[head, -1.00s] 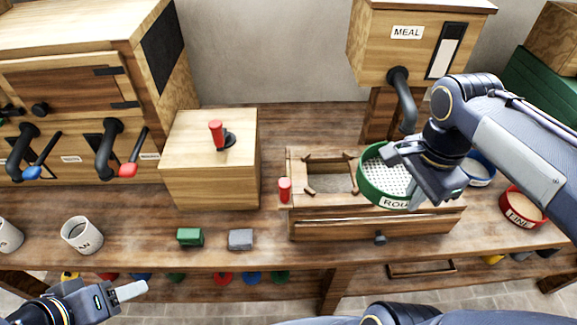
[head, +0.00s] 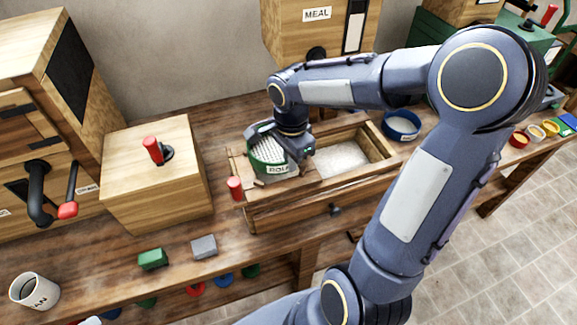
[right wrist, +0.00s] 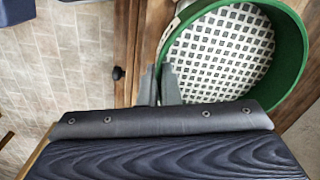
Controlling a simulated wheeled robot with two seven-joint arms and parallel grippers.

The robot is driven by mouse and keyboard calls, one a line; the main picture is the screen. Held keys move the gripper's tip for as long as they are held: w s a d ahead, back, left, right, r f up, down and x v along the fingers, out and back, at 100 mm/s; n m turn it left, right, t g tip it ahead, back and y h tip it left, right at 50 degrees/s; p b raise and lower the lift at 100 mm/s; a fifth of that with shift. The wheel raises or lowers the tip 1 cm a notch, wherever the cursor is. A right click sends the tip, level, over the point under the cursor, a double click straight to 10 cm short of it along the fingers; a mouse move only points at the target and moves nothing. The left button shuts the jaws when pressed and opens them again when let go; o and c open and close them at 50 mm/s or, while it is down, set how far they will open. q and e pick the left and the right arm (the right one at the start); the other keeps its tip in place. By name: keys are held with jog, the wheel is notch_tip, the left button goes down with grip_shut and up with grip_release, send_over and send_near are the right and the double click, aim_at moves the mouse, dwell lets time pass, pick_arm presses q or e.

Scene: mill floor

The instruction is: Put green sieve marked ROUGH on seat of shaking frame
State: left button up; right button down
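The green sieve (head: 268,168) has a white perforated mesh and a label partly readable as "ROU". It is over the left part of the wooden shaking frame (head: 262,193), where the seat is. I cannot tell whether it rests fully on the seat. My right gripper (head: 300,150) is at the sieve's right side. In the right wrist view, its fingers (right wrist: 159,86) are shut on the rim of the green sieve (right wrist: 292,60). The sieve hides most of the seat.
A red handle (head: 235,188) stands at the frame's left end. An open bin of pale meal (head: 342,160) is to the right. A blue sieve (head: 401,125) lies beyond it. Green (head: 152,259) and grey (head: 204,246) blocks and a white mug (head: 35,291) are at the front.

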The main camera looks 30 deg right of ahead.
jog(key=shift+w+a+f, duration=0.1)
jog(key=shift+w+f, duration=0.15)
jog(key=shift+f, duration=1.6)
jog(key=shift+f, duration=0.15)
jog(key=c, duration=1.6)
grip_release()
jog(key=shift+c, duration=0.2)
